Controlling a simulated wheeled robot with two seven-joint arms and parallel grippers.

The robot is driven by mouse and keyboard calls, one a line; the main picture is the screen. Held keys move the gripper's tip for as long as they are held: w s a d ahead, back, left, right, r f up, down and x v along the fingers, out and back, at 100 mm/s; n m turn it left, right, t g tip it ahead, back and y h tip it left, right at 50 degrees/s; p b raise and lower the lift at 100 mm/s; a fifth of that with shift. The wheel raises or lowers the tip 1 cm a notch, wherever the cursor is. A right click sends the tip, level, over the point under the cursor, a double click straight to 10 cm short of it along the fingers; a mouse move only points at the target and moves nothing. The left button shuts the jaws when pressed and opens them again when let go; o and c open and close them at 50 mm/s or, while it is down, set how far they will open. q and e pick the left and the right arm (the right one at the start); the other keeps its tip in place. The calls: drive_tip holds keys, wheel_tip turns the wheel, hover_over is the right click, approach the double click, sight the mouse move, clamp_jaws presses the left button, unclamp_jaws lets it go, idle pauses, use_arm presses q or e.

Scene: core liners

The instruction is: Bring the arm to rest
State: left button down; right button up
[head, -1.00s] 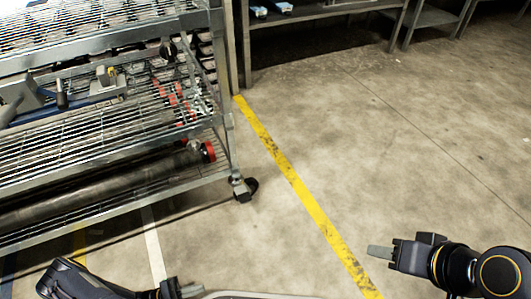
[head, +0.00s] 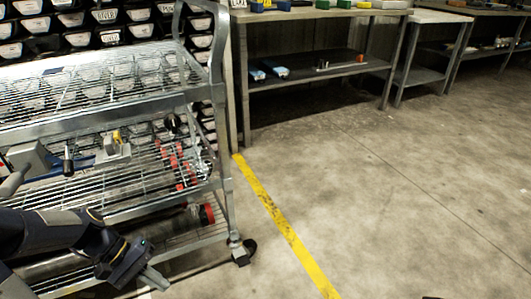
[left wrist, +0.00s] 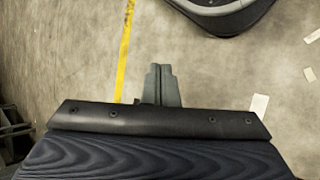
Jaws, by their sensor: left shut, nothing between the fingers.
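My left gripper (head: 155,278) is low at the left in the head view, in front of the cart's lower shelves. Its arm comes in from the left edge. In the left wrist view its two grey fingers (left wrist: 161,84) lie side by side, shut with nothing between them, above bare floor. Only a small dark sliver shows at the bottom edge of the head view, towards the right; my right gripper's fingers are out of frame.
A wire-shelf cart (head: 110,118) on casters stands at the left, close to my left arm. Labelled bins (head: 95,38) are behind it. A workbench (head: 305,74) stands at the back. A yellow line (head: 285,227) crosses the floor; the floor at right is clear.

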use_arm(q)
drive_tip(key=s+d+r+m+t+y+p, duration=0.1)
drive_tip(key=s+d+r+m+t+y, duration=0.1)
drive_tip(key=s+d+r+t, duration=0.4)
drive_tip(key=s+d+r+m+t+y+p, duration=0.1)
drive_tip(key=s+r+m+y+p, duration=0.2)
drive_tip(key=r, duration=0.6)
wheel_tip(320, 180, up, 36)
drive_tip(key=s+n+p, duration=0.1)
drive_tip(key=p, duration=3.4)
drive_tip(key=shift+d+r+p, duration=0.15)
drive_tip(key=shift+r+p, duration=0.1)
drive_tip(key=shift+p, duration=0.05)
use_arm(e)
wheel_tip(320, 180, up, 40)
